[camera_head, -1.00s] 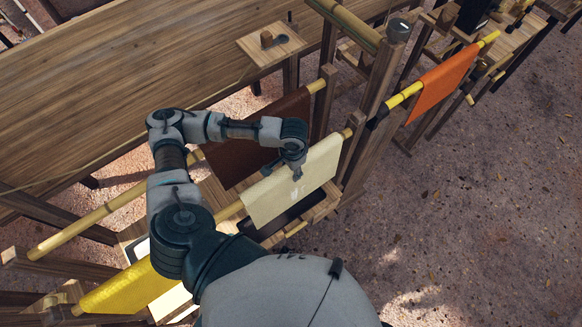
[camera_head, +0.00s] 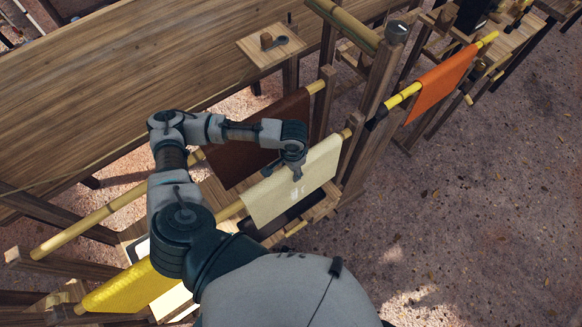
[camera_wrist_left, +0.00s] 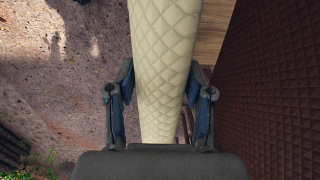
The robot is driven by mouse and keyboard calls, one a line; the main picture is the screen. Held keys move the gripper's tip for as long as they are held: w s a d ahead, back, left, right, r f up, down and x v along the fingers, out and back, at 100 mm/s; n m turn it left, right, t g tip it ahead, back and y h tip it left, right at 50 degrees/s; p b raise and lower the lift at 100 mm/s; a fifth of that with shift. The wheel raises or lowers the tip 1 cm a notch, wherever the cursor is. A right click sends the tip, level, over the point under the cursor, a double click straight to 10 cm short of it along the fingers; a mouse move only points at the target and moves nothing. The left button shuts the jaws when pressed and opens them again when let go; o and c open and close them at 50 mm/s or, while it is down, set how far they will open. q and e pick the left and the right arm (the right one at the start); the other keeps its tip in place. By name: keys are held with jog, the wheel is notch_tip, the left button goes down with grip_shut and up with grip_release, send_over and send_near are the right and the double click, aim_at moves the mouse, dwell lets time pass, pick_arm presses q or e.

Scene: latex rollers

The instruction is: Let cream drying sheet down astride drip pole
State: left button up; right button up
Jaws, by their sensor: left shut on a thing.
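The cream drying sheet (camera_head: 300,189) hangs folded over the bamboo drip pole (camera_head: 229,211), its near face hanging down toward the viewer. In the left wrist view the quilted cream sheet (camera_wrist_left: 163,60) runs up the middle between the fingers. My left gripper (camera_head: 292,172) is at the sheet's top fold, coming from above. Its two fingers (camera_wrist_left: 160,105) stand on either side of the sheet and are shut on it. The pole under the sheet is hidden, so I cannot tell whether the fold touches it. My right gripper is not seen.
A brown sheet (camera_head: 262,140) hangs on a parallel pole just behind. A yellow sheet (camera_head: 128,287) hangs at lower left and an orange one (camera_head: 441,82) at upper right. Wooden posts (camera_head: 372,95) stand close right. A dark tray (camera_head: 281,216) lies below. Open ground is at right.

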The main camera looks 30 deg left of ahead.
pick_arm(q)
jog(key=shift+f, duration=0.1)
jog(key=o, duration=1.4)
jog(key=shift+c, duration=0.2)
